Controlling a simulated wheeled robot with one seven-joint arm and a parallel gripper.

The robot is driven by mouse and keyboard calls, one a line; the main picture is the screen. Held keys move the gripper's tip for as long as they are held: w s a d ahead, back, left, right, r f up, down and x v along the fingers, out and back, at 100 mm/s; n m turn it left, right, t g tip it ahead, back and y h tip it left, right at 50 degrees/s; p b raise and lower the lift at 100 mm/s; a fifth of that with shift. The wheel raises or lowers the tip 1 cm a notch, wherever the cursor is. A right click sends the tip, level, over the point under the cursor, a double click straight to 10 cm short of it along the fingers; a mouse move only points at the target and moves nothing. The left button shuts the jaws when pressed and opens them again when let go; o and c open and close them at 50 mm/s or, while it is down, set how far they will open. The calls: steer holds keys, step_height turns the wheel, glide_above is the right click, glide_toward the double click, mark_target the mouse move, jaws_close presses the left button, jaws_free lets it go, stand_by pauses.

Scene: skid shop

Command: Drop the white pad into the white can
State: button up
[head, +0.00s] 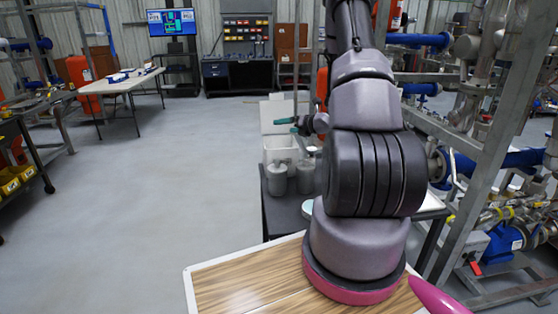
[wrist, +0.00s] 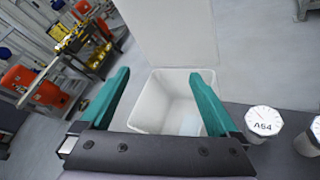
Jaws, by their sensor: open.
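The white can (wrist: 150,112) is an open square bin below my gripper in the wrist view, with its white lid (wrist: 172,35) raised at the back. It also shows in the head view (head: 279,146), on a dark cart. A small pale flat piece (wrist: 189,123), which looks like the white pad, lies inside at the lower right. My gripper (wrist: 162,82) is open above the can, its teal fingers apart with nothing between them. In the head view my gripper (head: 290,125) shows small above the can, partly beside my arm.
A pipe skid frame (head: 470,170) stands at the right. The floor at left (head: 140,190) is clear.

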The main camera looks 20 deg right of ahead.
steer(key=v, duration=1)
steer(key=shift+s+d+r, duration=0.1)
step_height(320, 180, up, 12)
steer(key=w+m+h, duration=0.3)
steer(key=m+h, duration=0.2)
steer(key=m, duration=0.6)
steer(key=s+a+r+m+g+h, duration=0.25)
steer(key=s+r+m, duration=0.25)
steer(key=r+m, duration=0.3)
steer(key=s+a+r+m+g+y, duration=0.2)
steer(key=s+a+m, duration=0.7)
steer(key=s+a, duration=0.1)
steer(key=s+a+r+m+g+y, duration=0.2)
steer(key=s+a+r+m+y, duration=0.1)
steer(key=s+a+m, duration=0.6)
steer(key=s, duration=0.3)
steer(key=shift+s+a+r, duration=0.2)
steer(key=shift+a+r, duration=0.05)
steer(key=shift+a, duration=0.15)
